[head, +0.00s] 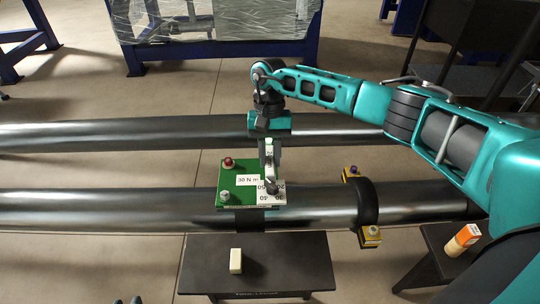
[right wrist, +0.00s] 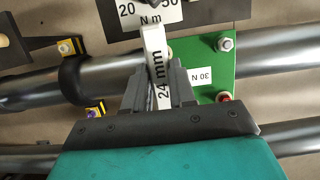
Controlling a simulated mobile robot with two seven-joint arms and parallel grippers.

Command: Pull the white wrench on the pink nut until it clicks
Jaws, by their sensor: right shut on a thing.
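The white wrench (right wrist: 155,40), marked "24 mm", is between the fingers of my right gripper (right wrist: 160,85). In the head view my right gripper (head: 270,165) reaches down over the right side of the green plate (head: 240,170) and is shut on the wrench. A white scale card (head: 270,196) with numbers and "N m" is at the plate's lower right, by the wrench's far end. A red nut (head: 227,162) and a grey nut (head: 225,196) stand on the plate's left side. I cannot make out a pink nut under the wrench.
Two large grey pipes (head: 100,207) run across the view. A black strap with yellow clamp blocks (head: 370,237) rings the near pipe to the right. A black table (head: 290,270) in front carries a cream block (head: 236,261). An orange-and-white box (head: 462,240) stands at right.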

